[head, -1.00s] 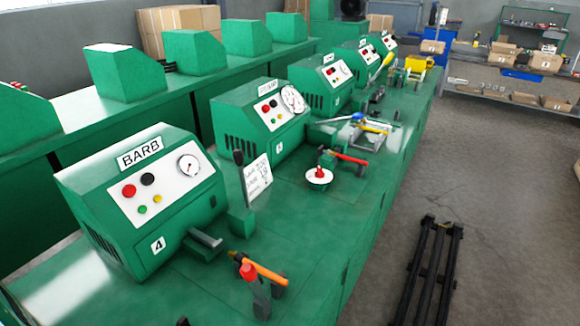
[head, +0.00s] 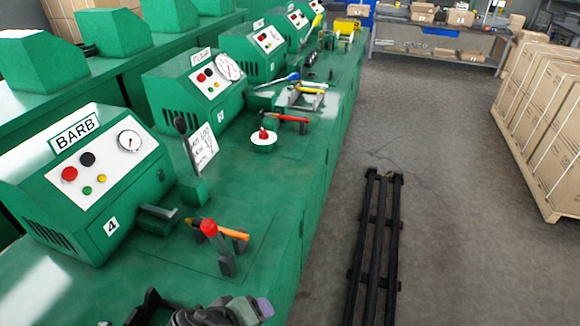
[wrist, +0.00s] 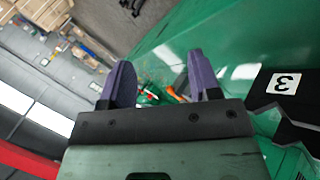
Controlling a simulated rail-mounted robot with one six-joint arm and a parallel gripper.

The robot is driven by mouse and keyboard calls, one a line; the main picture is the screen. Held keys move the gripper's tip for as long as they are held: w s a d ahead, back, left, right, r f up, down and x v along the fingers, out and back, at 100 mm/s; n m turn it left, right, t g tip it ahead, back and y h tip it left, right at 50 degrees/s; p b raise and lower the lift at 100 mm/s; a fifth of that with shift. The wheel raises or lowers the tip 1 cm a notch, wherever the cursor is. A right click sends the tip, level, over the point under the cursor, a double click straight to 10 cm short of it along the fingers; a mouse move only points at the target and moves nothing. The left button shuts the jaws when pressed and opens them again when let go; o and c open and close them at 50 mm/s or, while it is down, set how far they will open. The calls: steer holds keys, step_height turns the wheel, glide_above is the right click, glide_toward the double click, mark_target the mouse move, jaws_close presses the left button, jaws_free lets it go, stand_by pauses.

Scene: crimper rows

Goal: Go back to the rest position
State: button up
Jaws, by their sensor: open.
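My gripper (wrist: 162,80) shows in the wrist view with its two purple fingers spread apart and nothing between them. Beyond the fingers, and apart from them, lie the green bench top and a small orange-handled tool (wrist: 175,93). In the head view, part of my gripper (head: 262,307), with a purple finger, shows at the bottom edge in front of the BARB machine (head: 95,190). The rest of my arm is mostly cut off there.
The green bench carries a row of machines, a red-knobbed orange-handled lever (head: 222,240) and a white bowl (head: 264,143). Black floor rails (head: 372,245) run along the aisle. Stacked cartons (head: 545,110) stand at right. The grey floor between is mostly clear.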

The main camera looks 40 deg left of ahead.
steer(key=w+d+f+m+g+h+b, duration=0.1)
steer(key=w+d+f+m+g+b, duration=0.2)
steer(key=w+d, duration=0.75)
steer(key=w+d+f+m+g+b, duration=0.1)
steer(key=w+d+f+m+g, duration=0.25)
steer(key=w+d+f, duration=0.65)
steer(key=w+d+m+g+b, duration=0.1)
steer(key=w+d+m, duration=0.25)
steer(key=d, duration=0.45)
steer(key=w+d+r+m+b, duration=0.15)
steer(key=w+d, duration=0.25)
steer(key=d, duration=0.4)
steer(key=w+d+f+m+g+b, duration=0.1)
steer(key=w+d+m, duration=0.25)
steer(key=d, duration=0.35)
step_height(320, 180, up, 14)
steer(key=p, duration=1.4)
steer(key=shift+w+r+n+y, duration=0.15)
steer(key=shift+w+n+y, duration=0.1)
steer(key=shift+n+y, duration=0.05)
steer(key=shift+c, duration=0.2)
